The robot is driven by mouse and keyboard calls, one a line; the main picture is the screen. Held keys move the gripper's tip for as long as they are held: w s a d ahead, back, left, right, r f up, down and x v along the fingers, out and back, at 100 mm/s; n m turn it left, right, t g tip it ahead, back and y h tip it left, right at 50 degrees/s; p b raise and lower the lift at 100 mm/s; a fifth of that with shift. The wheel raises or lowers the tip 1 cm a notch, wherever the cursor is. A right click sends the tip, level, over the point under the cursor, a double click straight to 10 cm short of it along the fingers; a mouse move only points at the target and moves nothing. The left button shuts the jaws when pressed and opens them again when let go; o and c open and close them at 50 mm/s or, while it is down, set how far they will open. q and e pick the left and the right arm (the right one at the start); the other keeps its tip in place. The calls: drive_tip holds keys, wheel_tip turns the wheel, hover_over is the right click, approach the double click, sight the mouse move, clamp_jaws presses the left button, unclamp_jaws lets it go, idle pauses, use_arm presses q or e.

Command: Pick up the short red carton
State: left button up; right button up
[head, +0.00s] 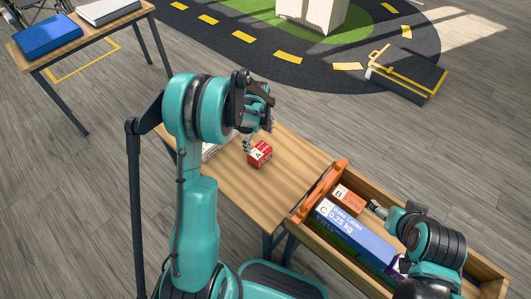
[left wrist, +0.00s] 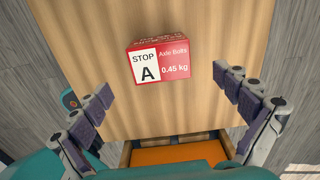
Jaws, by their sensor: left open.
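The short red carton (head: 260,154) sits on the wooden table (head: 300,170). In the left wrist view the red carton (left wrist: 161,62) shows a white "STOP A" panel and reads "Axle Bolts 0.45 kg". My left gripper (head: 259,128) is just above and beside the carton in the head view. In the left wrist view my left gripper (left wrist: 164,83) has its fingers spread wide, with the carton ahead between them and untouched. My right gripper (head: 376,209) is over the wooden crate at the lower right; its fingers are too small to read.
The wooden crate (head: 471,270) has an orange end piece (head: 320,190) and holds an orange "B" carton (head: 348,197) and a blue "C" carton (head: 352,236). A white item (head: 212,151) lies partly hidden behind my left arm. A side table (head: 75,41) stands at upper left.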

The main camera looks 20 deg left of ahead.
sight(260, 150)
use_arm(q)
drive_tip(key=shift+m, duration=0.3)
wheel_tip(260, 150, down, 4)
drive_tip(key=shift+w+b, duration=0.1)
drive_tip(key=shift+b, duration=0.5)
wheel_tip(260, 150, down, 4)
drive_tip(key=shift+d+f+b, duration=0.1)
drive_tip(key=shift+f+b, duration=0.05)
drive_tip(key=shift+b, duration=1)
drive_tip(key=shift+f, duration=0.4)
drive_tip(key=shift+r, duration=0.1)
drive_tip(key=shift+c, duration=1.3)
drive_tip(key=c, duration=1.4)
